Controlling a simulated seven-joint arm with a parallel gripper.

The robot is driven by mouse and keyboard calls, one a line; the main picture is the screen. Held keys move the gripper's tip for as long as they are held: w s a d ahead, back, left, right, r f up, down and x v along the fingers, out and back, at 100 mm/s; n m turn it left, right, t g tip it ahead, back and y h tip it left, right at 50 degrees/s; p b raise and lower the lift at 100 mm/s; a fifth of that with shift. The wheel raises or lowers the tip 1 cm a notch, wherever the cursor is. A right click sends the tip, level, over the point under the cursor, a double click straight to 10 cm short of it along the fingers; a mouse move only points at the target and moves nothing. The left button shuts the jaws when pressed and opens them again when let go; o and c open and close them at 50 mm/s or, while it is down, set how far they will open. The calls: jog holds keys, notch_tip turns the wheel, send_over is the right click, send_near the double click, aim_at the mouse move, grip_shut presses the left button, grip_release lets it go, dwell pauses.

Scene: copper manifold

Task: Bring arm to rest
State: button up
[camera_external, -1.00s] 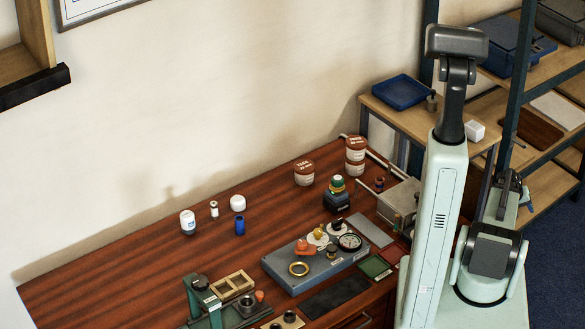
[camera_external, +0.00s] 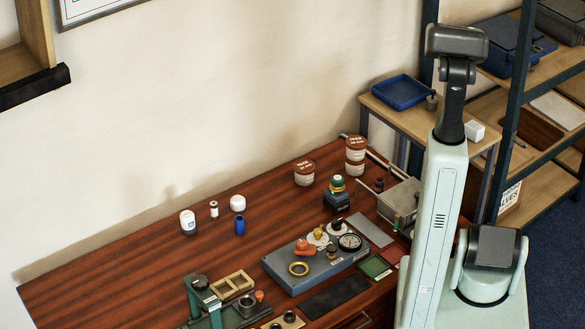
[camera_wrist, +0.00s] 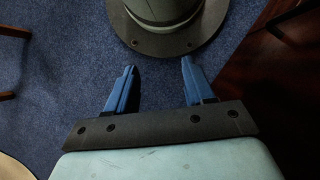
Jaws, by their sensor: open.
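My gripper (camera_wrist: 158,82) shows in the wrist view with its two blue fingers spread apart and nothing between them. It points down over blue carpet (camera_wrist: 70,60), close to the round dark flange of my own base. In the external view my gripper is hidden behind my column and arm links. The wooden workbench (camera_external: 130,262) stands apart from it, to the left of my column.
A green press (camera_external: 201,300) and a wooden divided tray (camera_external: 233,286) sit at the bench front. Jars (camera_external: 304,173) and small bottles (camera_external: 188,222) stand further back. A side table with a blue tray (camera_external: 401,92) and a metal shelf (camera_external: 513,110) stand behind my column.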

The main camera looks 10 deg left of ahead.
jog(key=s+a, duration=0.2)
jog(key=s, duration=0.1)
jog(key=shift+s+n+g, duration=0.1)
jog(key=shift+n+g, duration=0.2)
dwell(0.5)
